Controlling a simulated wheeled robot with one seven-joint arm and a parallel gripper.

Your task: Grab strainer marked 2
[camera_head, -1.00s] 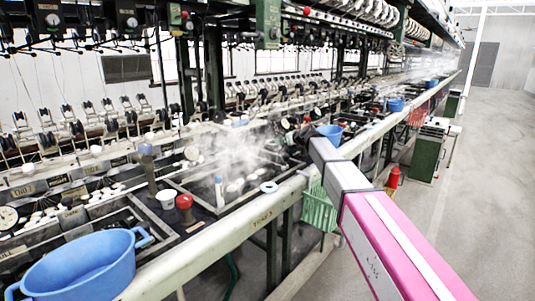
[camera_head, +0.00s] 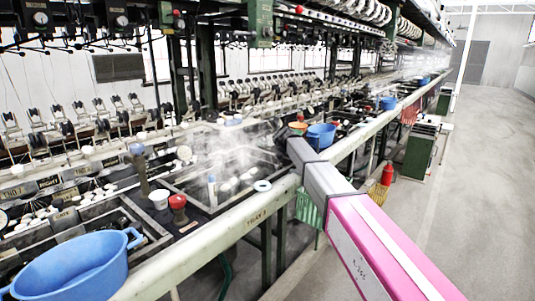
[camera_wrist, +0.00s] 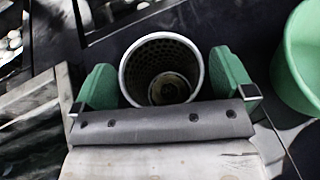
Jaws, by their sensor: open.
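A round strainer (camera_wrist: 162,70) with a pale rim and dark perforated inner wall stands open end up in the wrist view. No number shows on it from this angle. My gripper (camera_wrist: 164,78) is open, with one green finger on each side of the strainer. Both fingers are close to its rim; I cannot tell whether either touches. In the head view my arm crosses the front rail, and its dark end (camera_head: 284,133) is over the basins. The strainer cannot be made out clearly there.
A green bowl (camera_wrist: 301,62) stands right of the gripper in the wrist view. In the head view, a blue bowl (camera_head: 321,134) is beyond my arm. A white cup (camera_head: 159,199), a red-topped item (camera_head: 178,207) and a large blue basin (camera_head: 70,268) are left. The front rail (camera_head: 225,234) runs below.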

